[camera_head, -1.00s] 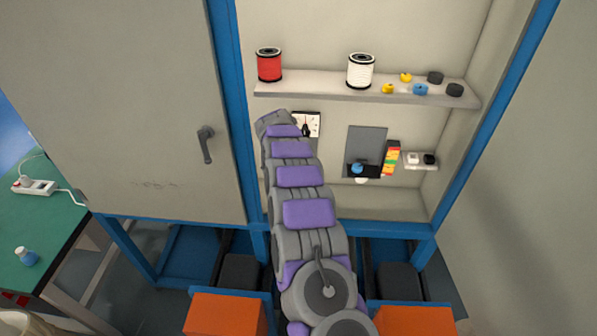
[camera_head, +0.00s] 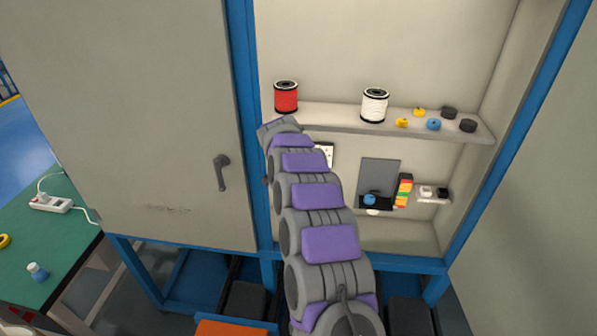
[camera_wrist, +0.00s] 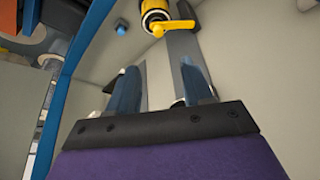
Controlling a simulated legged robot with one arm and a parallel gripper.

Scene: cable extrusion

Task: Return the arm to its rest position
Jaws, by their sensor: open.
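My arm (camera_head: 318,195), grey with purple pads, reaches forward to the open cabinet, its far end in front of the left side of the shelf. My gripper is hidden beyond the arm in the head view. In the wrist view my gripper (camera_wrist: 160,85) is open, its two dark bluish fingers apart, with nothing seen held between them. A yellow-handled rotary part (camera_wrist: 166,20) and a small blue knob (camera_wrist: 121,28) lie beyond the fingertips, apart from them.
The cabinet shelf (camera_head: 345,122) carries a red spool (camera_head: 286,97), a white spool (camera_head: 374,106) and several small rings. A grey panel (camera_head: 380,175) is below. A green table (camera_head: 70,240) is at far left.

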